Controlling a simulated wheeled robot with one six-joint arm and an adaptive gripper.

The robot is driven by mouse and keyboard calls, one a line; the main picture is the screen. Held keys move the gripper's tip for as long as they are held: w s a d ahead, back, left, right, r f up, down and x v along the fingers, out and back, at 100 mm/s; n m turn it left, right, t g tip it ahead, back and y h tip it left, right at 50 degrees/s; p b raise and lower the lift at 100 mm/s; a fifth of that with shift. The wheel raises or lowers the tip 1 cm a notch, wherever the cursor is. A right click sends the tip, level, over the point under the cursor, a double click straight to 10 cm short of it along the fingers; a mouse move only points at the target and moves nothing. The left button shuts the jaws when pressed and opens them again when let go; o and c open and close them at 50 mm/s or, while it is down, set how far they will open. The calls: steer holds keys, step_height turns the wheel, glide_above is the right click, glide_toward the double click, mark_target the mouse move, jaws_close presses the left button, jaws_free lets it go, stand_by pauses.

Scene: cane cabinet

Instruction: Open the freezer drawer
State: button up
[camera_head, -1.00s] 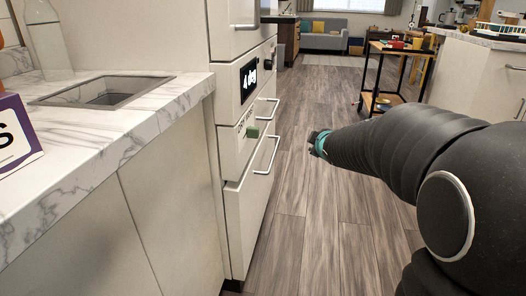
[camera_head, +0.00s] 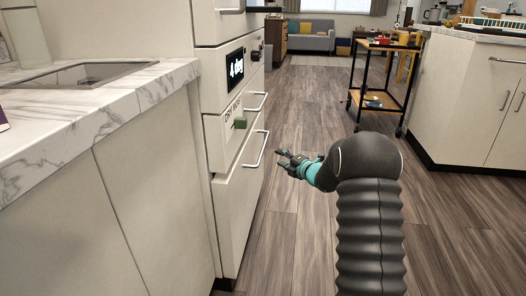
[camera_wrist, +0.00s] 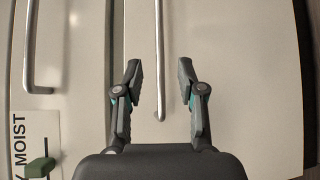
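The freezer drawer (camera_head: 238,215) is the large lowest white front of the appliance at the left in the head view, and it looks closed. Its silver bar handle (camera_head: 258,150) runs along the upper part of that front. My gripper (camera_head: 283,160) is just right of this handle in the head view. In the wrist view my gripper (camera_wrist: 160,80) is open, with the handle (camera_wrist: 160,60) seen between its two fingers. I see no contact; the fingers look a little short of the bar.
A smaller drawer above has its own handle (camera_head: 257,102), also at left in the wrist view (camera_wrist: 32,50). A green block (camera_head: 240,123) sits on its front. A marble counter (camera_head: 130,95) stands left. A cart (camera_head: 384,75) stands ahead; the wooden floor (camera_head: 300,120) between is clear.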

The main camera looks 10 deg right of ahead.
mark_target(263, 147)
steer(key=x, duration=1.2)
steer(key=shift+w+a, duration=0.1)
steer(key=shift+w, duration=0.05)
jaws_close()
